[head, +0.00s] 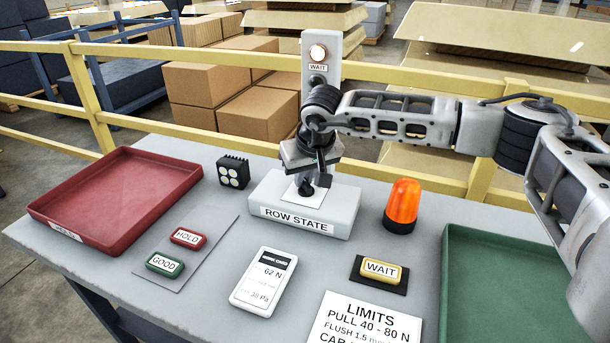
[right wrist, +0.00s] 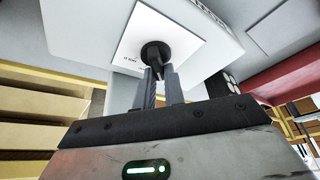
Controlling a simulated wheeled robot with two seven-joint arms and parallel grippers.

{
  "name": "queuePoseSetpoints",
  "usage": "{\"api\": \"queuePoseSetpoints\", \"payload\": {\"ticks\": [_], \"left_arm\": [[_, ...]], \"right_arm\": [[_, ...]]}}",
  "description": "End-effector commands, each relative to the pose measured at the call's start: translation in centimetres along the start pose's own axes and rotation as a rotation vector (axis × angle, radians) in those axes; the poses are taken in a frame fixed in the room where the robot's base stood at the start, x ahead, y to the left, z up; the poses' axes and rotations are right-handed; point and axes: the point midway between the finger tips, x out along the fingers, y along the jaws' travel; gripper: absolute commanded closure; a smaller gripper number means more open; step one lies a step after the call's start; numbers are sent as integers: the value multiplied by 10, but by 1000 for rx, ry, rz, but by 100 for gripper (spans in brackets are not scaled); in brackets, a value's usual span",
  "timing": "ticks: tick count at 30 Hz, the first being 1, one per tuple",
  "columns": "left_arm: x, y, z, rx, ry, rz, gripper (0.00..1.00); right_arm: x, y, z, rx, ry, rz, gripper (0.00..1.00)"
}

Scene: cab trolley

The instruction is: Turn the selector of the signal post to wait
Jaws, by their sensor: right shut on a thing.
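The signal post (head: 346,215) is a grey box marked ROW STATE with an upright column behind it. Near the column's top a lamp (head: 318,53) glows whitish above a WAIT label. The selector (head: 305,189) is a small black knob on a white plate on the box top. It also shows in the right wrist view (right wrist: 156,53). My right gripper (head: 314,170) comes down from above and is shut on the knob, with its fingertips (right wrist: 160,78) on either side of the grip. My left gripper is out of view.
An orange beacon (head: 402,205) stands right of the post, a black lamp block (head: 233,172) left. HOLD (head: 188,237), GOOD (head: 165,264) and WAIT (head: 381,270) blocks and a gauge (head: 263,282) lie in front. Red (head: 118,165) and green (head: 480,235) trays flank them.

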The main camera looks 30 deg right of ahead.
Motion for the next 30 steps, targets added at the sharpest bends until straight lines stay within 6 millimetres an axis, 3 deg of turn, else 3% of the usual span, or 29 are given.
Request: {"api": "queuePoseSetpoints", "payload": {"ticks": [15, 18, 30], "left_arm": [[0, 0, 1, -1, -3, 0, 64], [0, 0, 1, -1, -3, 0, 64], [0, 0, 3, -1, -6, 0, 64]], "right_arm": [[-1, 0, 0, -23, 0, -10, 100], [-1, 0, 0, -22, 0, -10, 67], [-7, 0, -1, -20, 2, -10, 67]]}}
